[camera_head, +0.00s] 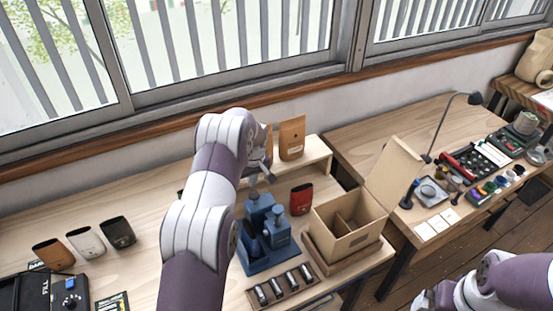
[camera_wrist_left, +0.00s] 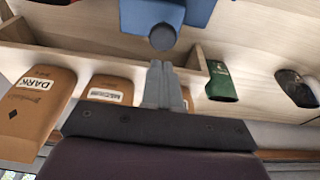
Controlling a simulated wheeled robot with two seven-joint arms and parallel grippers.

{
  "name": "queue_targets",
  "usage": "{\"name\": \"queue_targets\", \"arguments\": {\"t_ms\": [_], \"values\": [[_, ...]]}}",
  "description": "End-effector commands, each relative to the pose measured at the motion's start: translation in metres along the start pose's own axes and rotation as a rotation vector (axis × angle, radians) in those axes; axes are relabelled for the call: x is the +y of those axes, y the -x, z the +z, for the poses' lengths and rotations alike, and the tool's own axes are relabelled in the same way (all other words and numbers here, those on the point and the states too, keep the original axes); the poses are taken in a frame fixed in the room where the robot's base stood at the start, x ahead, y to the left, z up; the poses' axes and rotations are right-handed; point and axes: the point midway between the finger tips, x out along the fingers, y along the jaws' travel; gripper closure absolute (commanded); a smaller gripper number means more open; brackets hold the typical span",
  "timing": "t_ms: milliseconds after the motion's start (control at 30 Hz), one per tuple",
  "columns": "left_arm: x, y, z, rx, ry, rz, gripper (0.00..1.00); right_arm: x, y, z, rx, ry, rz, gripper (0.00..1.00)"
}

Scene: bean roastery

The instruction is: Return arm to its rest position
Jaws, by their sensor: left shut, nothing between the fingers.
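My left arm (camera_head: 205,195) reaches up from the bottom of the head view over the workbench. Its gripper (camera_head: 268,176) is small there, partly hidden by the wrist, behind the blue stand (camera_head: 277,257). In the left wrist view my left gripper (camera_wrist_left: 163,75) has its fingers together with nothing between them. The blue stand (camera_wrist_left: 160,14) shows just beyond the fingertips. My right arm (camera_head: 500,285) is at the bottom right of the head view; its fingers do not show.
A wooden riser (camera_head: 317,155) carries a brown pouch (camera_head: 292,138) close to the left gripper. Several small dark cylinders lie in a tray (camera_head: 267,305).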

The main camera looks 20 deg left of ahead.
Motion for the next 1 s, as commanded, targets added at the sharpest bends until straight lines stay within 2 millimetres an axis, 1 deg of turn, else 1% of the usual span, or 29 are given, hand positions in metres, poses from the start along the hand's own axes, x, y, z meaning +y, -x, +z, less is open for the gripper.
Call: {"name": "queue_targets", "arguments": {"t_ms": [133,200,267,300,367,400,467,500,567,600,700,733,800,900,1000], "values": [[0.0,0.0,0.0,0.0,-0.012,0.0,1.0,0.0,0.0,0.0,0.0,0.0,0.0,0.0],[0.002,-0.001,0.0,0.006,-0.078,0.009,1.0,0.0,0.0,0.0,0.0,0.0,0.0,0.0],[-0.009,-0.013,0.022,-0.042,-0.163,-0.004,1.0,0.0,0.0,0.0,0.0,0.0,0.0,0.0],[-0.018,-0.014,0.042,-0.08,-0.228,-0.01,1.0,0.0,-0.001,0.0,0.0,0.0,0.0,0.0],[-0.028,-0.009,0.075,-0.122,-0.336,-0.004,1.0,0.0,-0.012,0.001,0.0,0.0,0.0,0.0],[-0.034,-0.002,0.101,-0.145,-0.412,0.004,1.0,0.0,-0.023,0.003,0.0,0.0,0.0,0.0],[-0.044,0.013,0.141,-0.169,-0.522,0.021,1.0,0.0,-0.04,0.005,0.0,0.0,0.0,0.0],[-0.053,0.023,0.169,-0.18,-0.593,0.033,1.0,0.0,-0.052,0.006,0.0,0.0,0.0,0.0],[-0.069,0.037,0.213,-0.188,-0.692,0.053,1.0,0.0,-0.072,0.009,-0.001,0.0,0.0,0.0],[-0.081,0.044,0.241,-0.187,-0.748,0.066,1.0,0.0,-0.085,0.01,-0.001,0.0,0.0,0.0],[-0.105,0.058,0.291,-0.164,-0.824,0.094,1.0,0.0,-0.108,0.013,-0.001,0.0,0.0,0.0],[-0.109,0.06,0.3,-0.154,-0.833,0.101,1.0,0.0,-0.113,0.013,-0.001,0.0,0.0,0.0],[-0.11,0.066,0.309,-0.118,-0.856,0.121,1.0,0.0,-0.12,0.014,0.0,0.0,0.0,0.0],[-0.102,0.073,0.307,-0.072,-0.875,0.145,1.0,0.0,-0.125,0.015,0.0,0.0,0.0,0.0],[-0.102,0.075,0.308,-0.076,-0.878,0.144,1.0,0.0,-0.121,0.014,0.0,0.0,0.0,0.0]]}}
